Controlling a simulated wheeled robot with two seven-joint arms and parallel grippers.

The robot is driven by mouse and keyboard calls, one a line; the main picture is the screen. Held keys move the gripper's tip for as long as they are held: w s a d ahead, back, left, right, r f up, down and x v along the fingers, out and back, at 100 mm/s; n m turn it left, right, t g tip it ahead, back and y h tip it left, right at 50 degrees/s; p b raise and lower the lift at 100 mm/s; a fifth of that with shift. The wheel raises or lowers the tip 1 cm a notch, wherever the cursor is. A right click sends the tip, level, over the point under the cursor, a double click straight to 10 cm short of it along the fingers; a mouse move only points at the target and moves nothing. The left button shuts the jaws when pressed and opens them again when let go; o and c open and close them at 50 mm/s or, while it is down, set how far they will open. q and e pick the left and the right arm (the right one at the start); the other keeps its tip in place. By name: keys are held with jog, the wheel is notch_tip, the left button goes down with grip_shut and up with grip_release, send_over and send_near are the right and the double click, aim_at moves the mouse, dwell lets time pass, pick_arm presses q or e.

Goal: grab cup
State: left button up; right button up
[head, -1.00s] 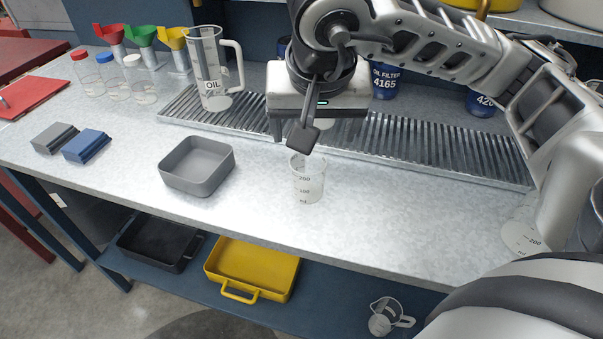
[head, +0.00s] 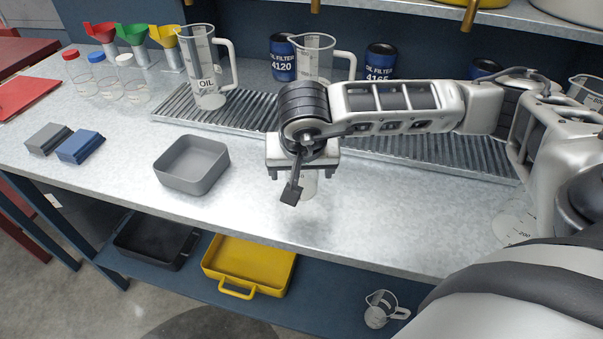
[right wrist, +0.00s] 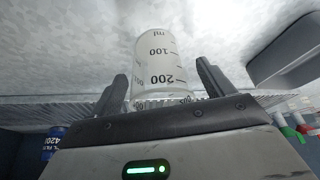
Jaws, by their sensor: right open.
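A clear measuring cup (head: 309,186) with dark markings stands upright on the metal workbench (head: 400,215); my right gripper hides most of it in the head view. The right wrist view shows the cup (right wrist: 158,60) with its 100 and 200 marks, between the two fingers. My right gripper (head: 307,184) points down over the cup, and its fingers (right wrist: 165,85) are open on either side with visible gaps. My left gripper is not in view.
A grey bin (head: 192,165) stands left of the cup. Behind are a ribbed drain grate (head: 400,158), an oil jug (head: 207,70), another clear jug (head: 314,60) and oil filters (head: 380,62). Another measuring cup (head: 513,228) is at the right. Bench in front of the cup is clear.

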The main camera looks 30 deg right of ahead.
jog(key=shift+w+d+f, duration=0.15)
jog(key=shift+w+f, duration=0.05)
jog(key=shift+f, duration=0.4)
jog(key=c, duration=1.1)
jog(key=shift+r, duration=0.2)
